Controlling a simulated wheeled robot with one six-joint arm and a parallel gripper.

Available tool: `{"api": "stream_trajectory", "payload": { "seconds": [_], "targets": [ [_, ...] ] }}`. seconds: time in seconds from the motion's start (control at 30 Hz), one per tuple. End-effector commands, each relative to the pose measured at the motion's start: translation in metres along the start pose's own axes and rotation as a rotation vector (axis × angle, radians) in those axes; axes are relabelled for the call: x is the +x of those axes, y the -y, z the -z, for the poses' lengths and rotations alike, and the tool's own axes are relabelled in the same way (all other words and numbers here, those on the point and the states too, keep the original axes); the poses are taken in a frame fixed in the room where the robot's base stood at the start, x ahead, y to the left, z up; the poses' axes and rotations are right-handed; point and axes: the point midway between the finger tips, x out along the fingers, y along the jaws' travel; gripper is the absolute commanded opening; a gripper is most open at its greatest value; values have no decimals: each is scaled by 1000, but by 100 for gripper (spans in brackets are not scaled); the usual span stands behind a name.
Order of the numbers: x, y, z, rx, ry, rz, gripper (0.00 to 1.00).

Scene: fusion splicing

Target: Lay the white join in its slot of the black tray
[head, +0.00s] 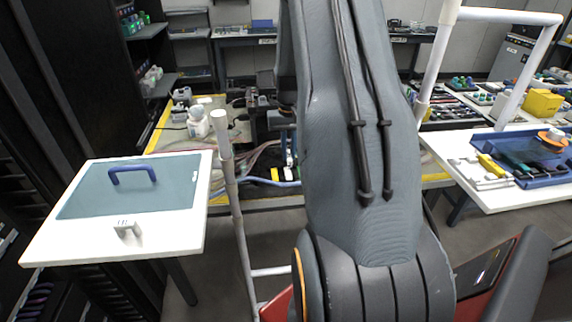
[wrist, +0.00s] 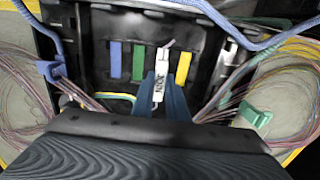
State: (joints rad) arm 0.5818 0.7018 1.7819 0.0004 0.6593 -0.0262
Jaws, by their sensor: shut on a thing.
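The white join (wrist: 159,86), marked JOIN, is between the blue fingertips of my gripper (wrist: 162,78) in the wrist view. My gripper is shut on it, with the join pointing away toward the back of the black tray (wrist: 97,58). A thin purple fibre leaves its far end. Blue (wrist: 116,60), green (wrist: 138,60) and yellow (wrist: 183,68) pieces sit side by side in the tray. The join lines up with the gap between green and yellow. I cannot tell whether it touches the tray floor.
Coiled fibres lie left (wrist: 35,105) and right (wrist: 285,90) of the tray. A blue clip (wrist: 52,70) and a green clip (wrist: 256,115) hold cables at its sides. In the head view, a white table (head: 180,228) stands left and a blue tool tray (head: 535,178) right.

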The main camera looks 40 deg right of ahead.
Motion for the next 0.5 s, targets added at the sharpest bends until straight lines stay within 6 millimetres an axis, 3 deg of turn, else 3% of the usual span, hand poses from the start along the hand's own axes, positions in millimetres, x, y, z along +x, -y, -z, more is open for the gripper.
{"api": "stream_trajectory", "payload": {
  "seconds": [0.5],
  "targets": [
    [56,3,0,-5,0,0,0]
  ]
}}
